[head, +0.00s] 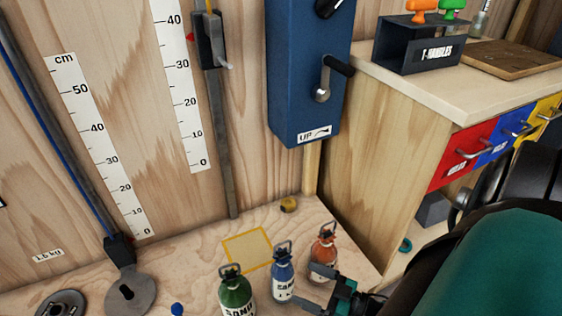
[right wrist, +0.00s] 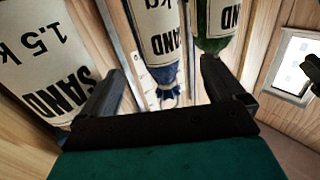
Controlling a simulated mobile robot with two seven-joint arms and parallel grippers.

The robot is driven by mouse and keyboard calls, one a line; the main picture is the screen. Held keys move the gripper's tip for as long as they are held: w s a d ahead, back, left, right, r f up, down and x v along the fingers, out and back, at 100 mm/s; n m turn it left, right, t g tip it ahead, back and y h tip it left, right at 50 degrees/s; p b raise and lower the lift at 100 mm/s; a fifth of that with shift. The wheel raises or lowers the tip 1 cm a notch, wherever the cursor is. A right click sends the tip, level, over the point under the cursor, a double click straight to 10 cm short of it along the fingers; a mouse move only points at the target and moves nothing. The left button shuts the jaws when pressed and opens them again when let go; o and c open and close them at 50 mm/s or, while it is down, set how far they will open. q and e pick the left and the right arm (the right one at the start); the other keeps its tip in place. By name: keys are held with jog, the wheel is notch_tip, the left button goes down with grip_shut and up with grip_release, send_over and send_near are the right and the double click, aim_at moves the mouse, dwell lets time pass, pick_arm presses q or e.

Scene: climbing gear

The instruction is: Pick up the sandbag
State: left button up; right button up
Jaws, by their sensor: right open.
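Three bottle-shaped sandbags with dark top handles stand on the wooden surface: a green one (head: 236,291), a blue one (head: 282,277) and an orange one (head: 324,249). My right gripper (head: 317,287) is open at the front of the orange one, right of the blue one. In the right wrist view, the labels appear upside down. The blue sandbag (right wrist: 160,45) shows beyond the gap between my open fingers (right wrist: 165,88). A bag marked 1.5 kg (right wrist: 38,60) is close on the left, and the green one (right wrist: 215,25) is on the right. My left gripper is not seen.
A yellow-edged square (head: 247,249) lies bare behind the bags. Grey discs (head: 130,293) are at the left. A blue crank box (head: 308,75) hangs on the back wall. A wooden cabinet (head: 375,165) with coloured drawers stands at the right.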

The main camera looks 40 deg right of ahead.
aim_at(282, 272)
jog(key=x, duration=0.8)
jog(key=shift+w+f, duration=0.1)
grip_shut()
dwell(0.9)
